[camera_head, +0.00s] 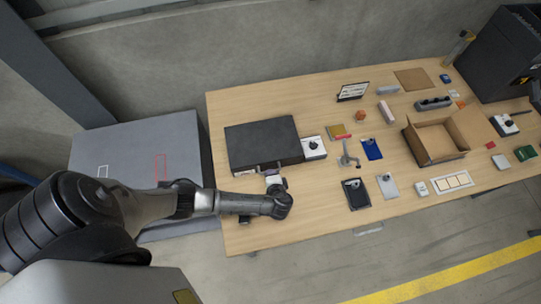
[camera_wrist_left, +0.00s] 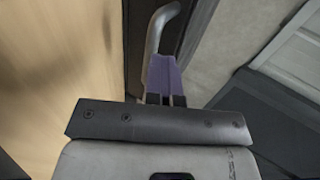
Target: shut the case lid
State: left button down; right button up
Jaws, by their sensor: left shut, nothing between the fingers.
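The dark case (camera_head: 262,142) lies at the left of the wooden table. Its top looks flat and level, so the lid appears down; whether it is fully closed I cannot tell. My left gripper (camera_head: 277,183) is at the case's front side, fingers shut and empty. In the left wrist view, the purple-grey fingers (camera_wrist_left: 161,75) are close to a curved metal handle (camera_wrist_left: 158,32) along the dark case side (camera_wrist_left: 134,50). Whether they touch it I cannot tell. My right gripper is not in view.
A white device with a black knob (camera_head: 314,147) stands right beside the case. An open cardboard box (camera_head: 436,143) and several small items lie farther right on the table (camera_head: 310,220). A grey cabinet (camera_head: 120,150) stands left of the table. The front left table corner is mostly clear.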

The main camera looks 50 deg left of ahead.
pick_arm(q)
jog(key=shift+s+f, duration=0.25)
jog(key=shift+f, duration=0.35)
jog(key=shift+d+r, duration=0.15)
notch_tip(320, 180, up, 5)
jog(key=p, duration=0.5)
jog(key=s+d, duration=0.1)
jog(key=d, duration=0.2)
jog(key=s+d+b, duration=0.1)
jog(key=s+d, duration=0.1)
jog(key=d, duration=0.1)
jog(key=s+d+r+b, duration=0.1)
jog(key=d, duration=0.2)
jog(key=shift+s+d+r, duration=0.1)
jog(key=shift+s, duration=0.15)
